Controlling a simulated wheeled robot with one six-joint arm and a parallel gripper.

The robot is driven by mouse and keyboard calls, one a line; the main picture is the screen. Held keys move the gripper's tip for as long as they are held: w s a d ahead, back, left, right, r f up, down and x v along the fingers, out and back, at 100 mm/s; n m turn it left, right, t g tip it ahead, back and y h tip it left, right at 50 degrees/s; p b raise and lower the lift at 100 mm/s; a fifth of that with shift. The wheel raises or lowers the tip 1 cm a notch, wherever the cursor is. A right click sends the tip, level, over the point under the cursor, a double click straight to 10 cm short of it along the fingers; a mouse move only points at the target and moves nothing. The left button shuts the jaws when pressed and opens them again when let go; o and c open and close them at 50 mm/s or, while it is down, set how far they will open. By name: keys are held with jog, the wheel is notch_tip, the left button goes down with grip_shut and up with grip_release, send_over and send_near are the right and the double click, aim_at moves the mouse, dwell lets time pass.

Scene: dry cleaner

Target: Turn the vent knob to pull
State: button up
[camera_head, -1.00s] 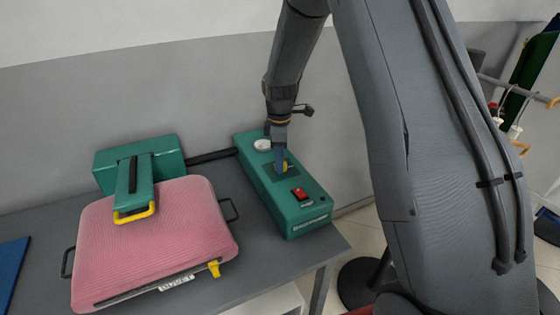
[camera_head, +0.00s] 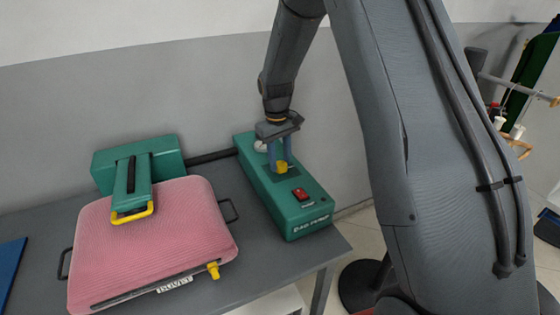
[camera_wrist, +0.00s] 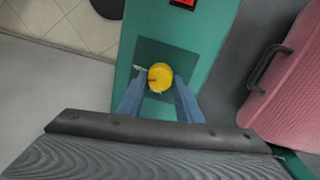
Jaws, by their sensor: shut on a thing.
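The yellow vent knob (camera_head: 282,167) sits on a dark square plate on top of the green control box (camera_head: 312,212). In the wrist view the knob (camera_wrist: 160,77) is round, with a small red mark on its near left part. My gripper (camera_head: 279,160) points down over the box, and its two blue fingers are shut on the knob from either side. In the wrist view the gripper (camera_wrist: 160,82) has one finger at each side of the knob. A pale mark lies on the plate left of the knob; its lettering is too small to read.
A red switch (camera_head: 300,194) is on the box in front of the knob, and a round gauge (camera_head: 260,146) is behind. The pink padded press (camera_head: 150,240) with its yellow-handled green head (camera_head: 132,190) stands to the left on the grey table (camera_head: 262,268).

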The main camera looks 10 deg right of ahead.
aim_at(279, 164)
jog(key=shift+w+m, duration=0.1)
jog(key=shift+m, duration=1.7)
jog(key=o, duration=1)
jog(key=shift+o, duration=0.2)
jog(key=shift+r, duration=0.1)
jog(key=shift+a+r+b, duration=0.15)
jog(key=shift+r+b, duration=1.1)
jog(key=shift+r, duration=2.55)
jog(key=s+f, duration=0.2)
jog(key=s, duration=1.2)
jog(key=s+d+f, duration=0.1)
jog(key=s, duration=1.2)
jog(key=shift+s+f+t+y, duration=0.3)
jog(key=shift+s+f+t, duration=0.05)
jog(key=shift+t, duration=0.05)
